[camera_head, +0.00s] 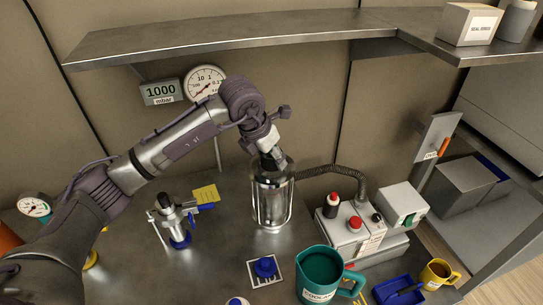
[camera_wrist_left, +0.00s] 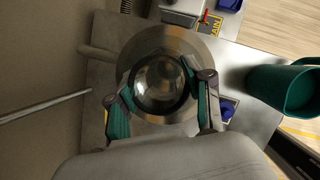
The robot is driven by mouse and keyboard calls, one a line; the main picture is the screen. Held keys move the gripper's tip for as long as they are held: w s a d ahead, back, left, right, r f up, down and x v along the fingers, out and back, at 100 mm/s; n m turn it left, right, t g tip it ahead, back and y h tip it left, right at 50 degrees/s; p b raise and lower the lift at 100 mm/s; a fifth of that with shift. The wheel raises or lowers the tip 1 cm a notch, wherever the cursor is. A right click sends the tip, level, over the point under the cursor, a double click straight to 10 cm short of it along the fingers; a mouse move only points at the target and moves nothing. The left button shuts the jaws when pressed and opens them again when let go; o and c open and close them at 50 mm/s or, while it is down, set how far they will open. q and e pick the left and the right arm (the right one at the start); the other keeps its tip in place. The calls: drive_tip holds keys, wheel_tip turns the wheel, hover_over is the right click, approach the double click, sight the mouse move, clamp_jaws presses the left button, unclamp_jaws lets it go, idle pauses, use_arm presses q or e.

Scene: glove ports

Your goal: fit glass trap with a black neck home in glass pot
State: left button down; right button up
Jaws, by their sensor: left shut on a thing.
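The glass pot (camera_head: 272,205) is a clear upright cylinder with metal rims, standing on the metal bench in the middle of the head view. My left gripper (camera_head: 270,155) points down at the pot's mouth. In the left wrist view, my left gripper (camera_wrist_left: 157,88) has its green-padded fingers on either side of the round glass trap (camera_wrist_left: 160,80) with its dark neck ring, and is shut on it. The trap appears over the pot, roughly centred. In the head view the gripper and the pot's rim mostly hide the trap, so its depth cannot be told. My right gripper is not in view.
A corrugated hose (camera_head: 345,172) runs from beside the pot to the pump box (camera_head: 350,230). A teal jug (camera_head: 320,273) stands front right, and a metal clamp stand (camera_head: 176,222) stands left. A shelf (camera_head: 230,38) overhangs behind. Bench directly left of the pot is clear.

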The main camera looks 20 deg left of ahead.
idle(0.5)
use_arm(q)
drive_tip(key=shift+c, duration=1.9)
unclamp_jaws()
drive_tip(key=v, duration=1.2)
